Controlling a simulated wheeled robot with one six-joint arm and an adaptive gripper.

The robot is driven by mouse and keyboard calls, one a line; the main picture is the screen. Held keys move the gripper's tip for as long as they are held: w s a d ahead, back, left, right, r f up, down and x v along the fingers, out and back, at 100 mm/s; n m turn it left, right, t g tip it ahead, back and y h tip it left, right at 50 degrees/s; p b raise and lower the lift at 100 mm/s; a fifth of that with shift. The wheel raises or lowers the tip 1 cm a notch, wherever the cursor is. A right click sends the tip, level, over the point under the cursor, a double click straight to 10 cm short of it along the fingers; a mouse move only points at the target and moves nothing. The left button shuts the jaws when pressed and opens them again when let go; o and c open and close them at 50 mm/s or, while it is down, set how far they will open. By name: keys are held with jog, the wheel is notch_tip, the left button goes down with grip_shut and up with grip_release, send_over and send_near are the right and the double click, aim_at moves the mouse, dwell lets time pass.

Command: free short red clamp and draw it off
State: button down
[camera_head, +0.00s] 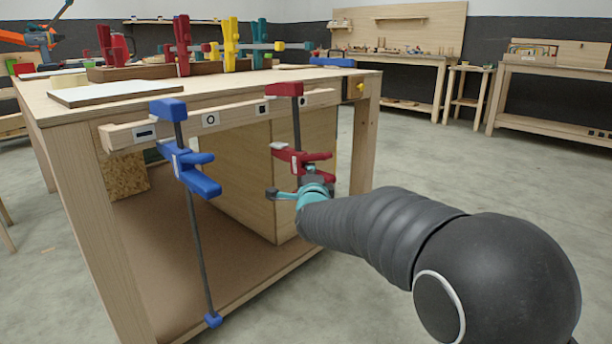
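The short red clamp (284,89) sits on the wooden rail along the table's front edge. Its fixed red head is on top of the rail, and its dark bar runs down in front. Its red sliding jaw (300,157) is below the rail. My teal and grey gripper (300,192) is just below that jaw, at the lower end of the clamp. It hides the end of the bar. Whether its fingers touch or enclose anything is too small to tell. A longer blue clamp (168,109) hangs on the same rail to the left, its bar reaching low.
The rail (235,114) carries small symbol plates. On the workbench (100,112) lies a pale board (118,90); behind it a wooden rack (150,72) holds several coloured clamps. A large wooden box (235,180) stands under the bench. Open floor (440,160) lies to the right.

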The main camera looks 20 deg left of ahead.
jog(key=s+d, duration=0.4)
jog(key=d, duration=0.6)
jog(key=shift+s+d+r, duration=0.15)
dwell(0.9)
